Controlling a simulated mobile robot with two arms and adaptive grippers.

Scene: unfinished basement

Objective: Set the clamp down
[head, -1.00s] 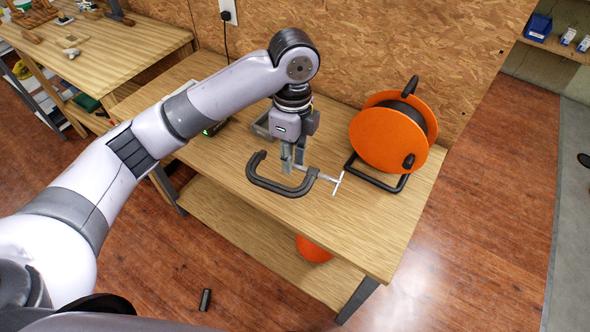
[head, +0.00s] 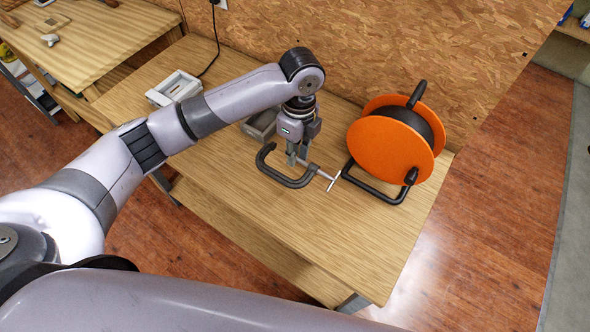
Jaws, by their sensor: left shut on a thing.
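The clamp (head: 284,178) is a dark grey C-shaped frame with a lighter screw and a T-bar handle pointing right. It is over the wooden table (head: 330,245), low and close to the top; I cannot tell if it touches the wood. My left gripper (head: 297,160) points down and is shut on the clamp near its screw side. The fingertips are partly hidden by the clamp. My right gripper is not in view.
An orange cable reel (head: 390,148) on a black stand is just right of the clamp's handle. A grey tray (head: 262,125) is behind my gripper, and a light box (head: 174,88) is farther left. The table's front part is clear.

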